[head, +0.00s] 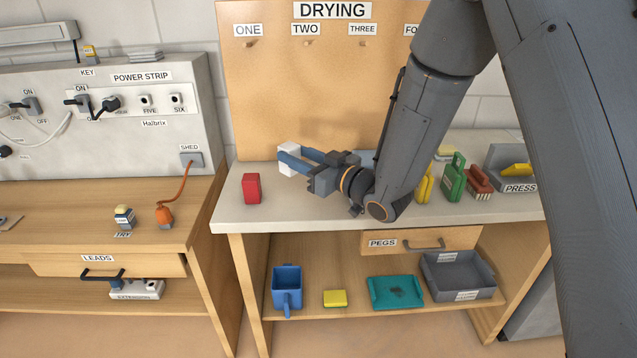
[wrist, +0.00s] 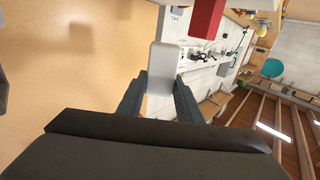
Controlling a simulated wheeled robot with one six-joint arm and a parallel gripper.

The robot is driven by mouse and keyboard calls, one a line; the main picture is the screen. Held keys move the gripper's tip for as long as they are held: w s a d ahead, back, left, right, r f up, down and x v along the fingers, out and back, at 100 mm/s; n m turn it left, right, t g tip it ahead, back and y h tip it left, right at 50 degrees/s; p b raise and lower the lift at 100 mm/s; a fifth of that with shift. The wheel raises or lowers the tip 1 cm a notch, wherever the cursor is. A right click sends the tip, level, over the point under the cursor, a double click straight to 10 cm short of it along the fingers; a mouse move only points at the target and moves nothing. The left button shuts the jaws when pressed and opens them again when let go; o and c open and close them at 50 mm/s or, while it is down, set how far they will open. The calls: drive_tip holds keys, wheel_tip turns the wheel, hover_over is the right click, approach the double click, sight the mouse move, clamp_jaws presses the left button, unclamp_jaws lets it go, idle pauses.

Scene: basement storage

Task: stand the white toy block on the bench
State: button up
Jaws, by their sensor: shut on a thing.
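The white toy block (head: 289,158) is held between the fingers of my gripper (head: 291,159), over the left part of the bench (head: 310,208). It looks roughly upright, with its longer side up and down. The wrist view also shows the white block (wrist: 162,68), pinched between the two fingertips (wrist: 161,93). I cannot tell whether its lower end touches the bench top. A red block (head: 251,188) stands on the bench to the left of and nearer than the white one; it shows at the top of the wrist view (wrist: 207,18).
The DRYING board (head: 260,100) with pegs rises behind the bench. Yellow, green (head: 453,180) and red (head: 478,180) items and a PRESS tray (head: 508,160) occupy the bench's right side. The bench front between the red block and my arm is clear.

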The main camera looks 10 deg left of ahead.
drive_tip(key=shift+w+d+f+p, duration=0.15)
drive_tip(key=shift+f+p, duration=0.2)
drive_tip(key=shift+f, duration=1.8)
drive_tip(key=shift+s+d+f+p, duration=0.1)
drive_tip(key=shift+f+p, duration=0.2)
drive_tip(key=shift+f, duration=1.85)
drive_tip(key=shift+f, duration=0.15)
drive_tip(key=o, duration=1)
drive_tip(key=shift+o, duration=0.2)
drive_tip(key=shift+r, duration=0.2)
drive_tip(key=b+v, duration=0.3)
drive_tip(key=v, duration=0.9)
